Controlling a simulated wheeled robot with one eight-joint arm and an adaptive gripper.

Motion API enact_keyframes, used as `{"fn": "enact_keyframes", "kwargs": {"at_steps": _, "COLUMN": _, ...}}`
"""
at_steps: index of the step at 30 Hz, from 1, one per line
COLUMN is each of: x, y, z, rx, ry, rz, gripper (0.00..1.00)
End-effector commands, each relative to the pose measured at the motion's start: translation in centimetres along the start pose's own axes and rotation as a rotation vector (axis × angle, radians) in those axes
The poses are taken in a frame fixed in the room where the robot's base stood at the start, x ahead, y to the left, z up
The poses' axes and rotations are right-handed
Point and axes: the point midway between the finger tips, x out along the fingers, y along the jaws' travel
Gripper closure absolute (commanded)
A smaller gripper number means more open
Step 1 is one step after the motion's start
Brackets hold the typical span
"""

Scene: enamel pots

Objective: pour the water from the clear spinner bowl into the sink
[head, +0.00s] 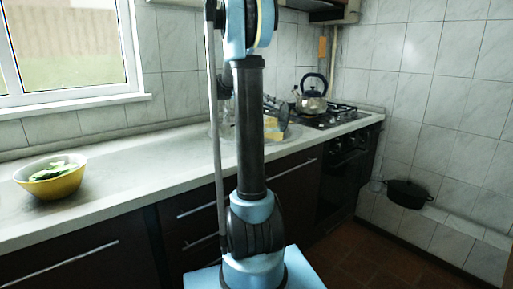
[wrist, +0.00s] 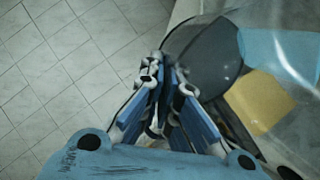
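The clear spinner bowl (head: 214,131) stands on the counter behind my arm in the head view, partly hidden by it. In the wrist view its transparent wall (wrist: 222,20) fills the upper right. My gripper (wrist: 165,65) is at the bowl's rim, its two fingers close together with the thin wall apparently between them. In the head view my gripper (head: 276,112) shows dark beside my arm, over the bowl's right side. I cannot make out the water. No sink shows in either view.
A yellow bowl (head: 50,186) with green contents stands at the counter's left. A kettle (head: 311,102) sits on the gas stove (head: 335,114) right of the clear bowl. A black pot (head: 408,194) is low by the right wall. The counter (head: 130,165) between the bowls is clear.

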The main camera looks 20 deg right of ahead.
Motion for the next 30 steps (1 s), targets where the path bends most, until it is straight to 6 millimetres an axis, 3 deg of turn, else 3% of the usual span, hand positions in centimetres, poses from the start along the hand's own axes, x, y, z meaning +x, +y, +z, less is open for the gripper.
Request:
{"fn": "enact_keyframes", "kwargs": {"at_steps": 8, "x": -0.4, "y": 0.0, "z": 0.0, "rx": -0.001, "ry": 0.014, "rz": 0.018, "gripper": 1.00}}
{"fn": "enact_keyframes", "kwargs": {"at_steps": 21, "x": 5.1, "y": 1.3, "z": -0.6, "rx": 0.015, "ry": -0.181, "rz": -0.199, "gripper": 1.00}}
{"fn": "enact_keyframes", "kwargs": {"at_steps": 30, "x": 5.6, "y": 1.3, "z": -0.7, "rx": 0.015, "ry": -0.210, "rz": -0.235, "gripper": 1.00}}
